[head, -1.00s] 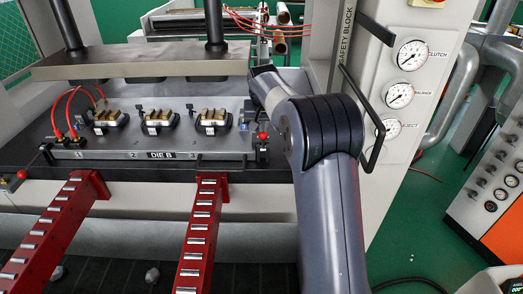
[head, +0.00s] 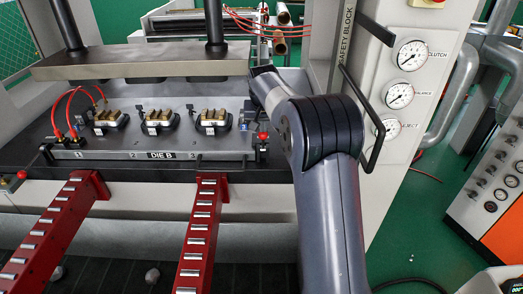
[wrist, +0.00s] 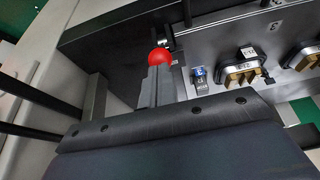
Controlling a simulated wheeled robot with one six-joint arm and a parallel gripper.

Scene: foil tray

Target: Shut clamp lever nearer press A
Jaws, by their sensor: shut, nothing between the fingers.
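The die plate marked DIE B (head: 205,155) lies on the press bed. A red-knobbed clamp lever (head: 262,136) stands at its right end, by my arm. Another red knob (head: 21,174) is on a rod at the left front corner. Press A is not labelled in view. In the wrist view the right red knob (wrist: 160,57) is just beyond the tips of my gripper (wrist: 157,72). My gripper is shut and empty; I cannot tell whether it touches the knob. In the head view my arm hides most of the gripper.
Two red roller rails (head: 202,225) stick out from the bed front. Brass-topped stations (head: 158,118) sit on the plate, with red hoses (head: 72,105) at its left. The upper platen (head: 140,65) hangs above. The grey press column (head: 385,70) with gauges and a black handle stands right.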

